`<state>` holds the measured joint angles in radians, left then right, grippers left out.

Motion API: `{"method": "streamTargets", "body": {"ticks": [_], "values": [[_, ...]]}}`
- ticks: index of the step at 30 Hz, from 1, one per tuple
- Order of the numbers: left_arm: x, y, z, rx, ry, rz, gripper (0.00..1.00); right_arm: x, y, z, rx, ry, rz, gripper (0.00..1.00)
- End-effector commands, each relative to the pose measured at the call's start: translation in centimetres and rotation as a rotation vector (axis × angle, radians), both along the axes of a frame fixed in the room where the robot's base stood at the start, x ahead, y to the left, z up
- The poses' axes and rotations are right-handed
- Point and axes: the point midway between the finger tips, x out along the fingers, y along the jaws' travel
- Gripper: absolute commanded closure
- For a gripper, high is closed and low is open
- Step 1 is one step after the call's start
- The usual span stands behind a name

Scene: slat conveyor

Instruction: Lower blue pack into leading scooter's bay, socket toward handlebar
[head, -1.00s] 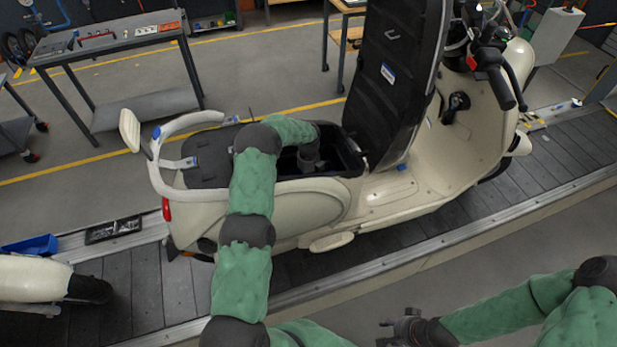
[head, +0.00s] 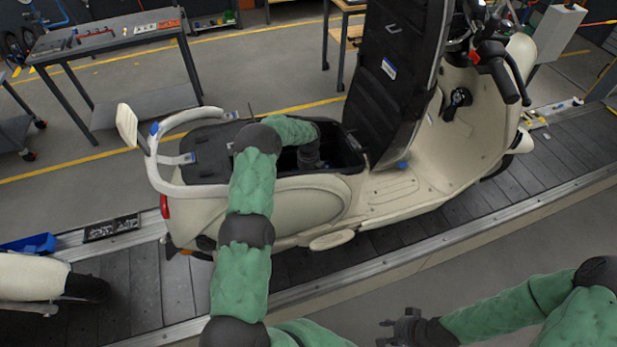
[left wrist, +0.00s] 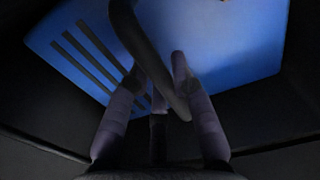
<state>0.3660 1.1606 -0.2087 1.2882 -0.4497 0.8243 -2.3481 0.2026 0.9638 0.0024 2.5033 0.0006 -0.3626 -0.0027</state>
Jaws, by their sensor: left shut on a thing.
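The leading scooter (head: 300,200) is cream and stands on the conveyor with its seat (head: 395,80) raised. Its open bay (head: 345,155) is dark inside. My left arm reaches down into the bay, and the left gripper (head: 308,160) is mostly hidden there. In the left wrist view, the blue pack (left wrist: 220,40) fills the upper part, with dark slots at its left. My left gripper (left wrist: 157,72) is shut on its dark curved handle (left wrist: 150,55). I cannot make out the socket. My right gripper (head: 388,331) is empty and looks open, in front of the conveyor. The handlebar (head: 500,70) is at the right.
A second scooter (head: 35,278) shows partly at the lower left on the slat conveyor (head: 130,290). A blue bin (head: 30,243) sits near the conveyor's far edge. A grey workbench (head: 110,45) stands behind. A curved rear rail (head: 160,185) rises beside my left arm.

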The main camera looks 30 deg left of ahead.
Motion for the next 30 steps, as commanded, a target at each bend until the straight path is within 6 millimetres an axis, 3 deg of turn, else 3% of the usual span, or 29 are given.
{"method": "streamTargets", "body": {"ticks": [5,6,9,20,26,30], "values": [[0.3,0.2,0.0,0.003,-0.008,0.002,1.0,0.0,0.0,-0.4,0.0,0.0,0.0,0.6],[0.3,0.2,0.1,0.003,-0.008,0.002,0.71,0.0,0.0,-0.3,0.0,0.0,0.0,0.6],[0.3,0.2,0.1,0.003,-0.008,0.001,0.49,0.0,0.0,-0.3,0.0,0.0,0.0,0.6],[-0.1,-0.1,-0.3,-0.002,0.004,-0.001,0.49,0.0,0.0,-0.3,0.0,0.0,0.0,0.6],[0.1,0.1,2.3,0.002,-0.003,0.0,0.49,0.0,0.0,-0.3,0.0,0.0,0.0,0.6],[0.1,0.0,5.2,0.002,-0.004,-0.001,0.49,0.0,0.0,-0.3,0.0,0.0,0.0,0.6]]}}
